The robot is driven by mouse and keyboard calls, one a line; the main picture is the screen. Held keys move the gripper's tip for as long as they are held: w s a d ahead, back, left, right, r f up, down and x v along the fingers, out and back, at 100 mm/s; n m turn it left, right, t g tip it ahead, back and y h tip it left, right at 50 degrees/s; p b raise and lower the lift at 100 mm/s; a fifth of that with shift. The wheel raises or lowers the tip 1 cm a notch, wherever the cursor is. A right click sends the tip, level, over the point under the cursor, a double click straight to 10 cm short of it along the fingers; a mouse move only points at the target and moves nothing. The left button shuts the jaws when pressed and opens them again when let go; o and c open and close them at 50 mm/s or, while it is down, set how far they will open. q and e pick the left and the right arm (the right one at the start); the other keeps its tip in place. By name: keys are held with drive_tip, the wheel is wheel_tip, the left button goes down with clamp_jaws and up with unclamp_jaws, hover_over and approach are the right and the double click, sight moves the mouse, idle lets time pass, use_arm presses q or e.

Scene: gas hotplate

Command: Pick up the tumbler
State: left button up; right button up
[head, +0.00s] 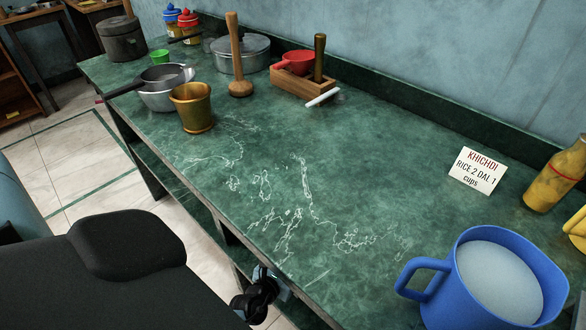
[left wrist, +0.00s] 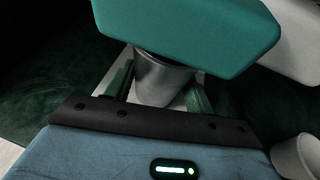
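A grey metal tumbler (left wrist: 160,80) shows in the left wrist view, its upper part hidden behind a large teal block. My left gripper (left wrist: 158,92) has one finger on either side of it; the fingers are spread and a narrow gap seems to show at the left. I cannot make out firm contact. In the head view I cannot pick out this tumbler; a dark arm of mine covers the lower left, reaching the counter's front edge. A brass tumbler-shaped vessel (head: 193,108) stands upright on the counter. My right gripper is not in view.
The green counter (head: 330,190) is clear in its middle. A blue mug (head: 495,285), a sign (head: 477,170) and a bottle (head: 556,178) stand at right. Pots, a wooden pestle (head: 237,60) and a wooden box (head: 300,90) stand farther back. A white cup (left wrist: 298,157) is at the wrist view's lower right.

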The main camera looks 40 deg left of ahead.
use_arm(q)
drive_tip(key=c, duration=0.4)
drive_tip(key=shift+c, duration=0.2)
drive_tip(key=shift+r, duration=0.1)
drive_tip(key=shift+r+p, duration=0.4)
drive_tip(key=shift+r, duration=0.15)
drive_tip(key=shift+s+r, duration=0.15)
drive_tip(key=shift+r, duration=0.1)
drive_tip(key=s+d, duration=0.2)
drive_tip(key=s, duration=1.5)
drive_tip(key=shift+s+f+b, duration=0.15)
drive_tip(key=shift+s+b, duration=0.2)
drive_tip(key=shift+b, duration=0.05)
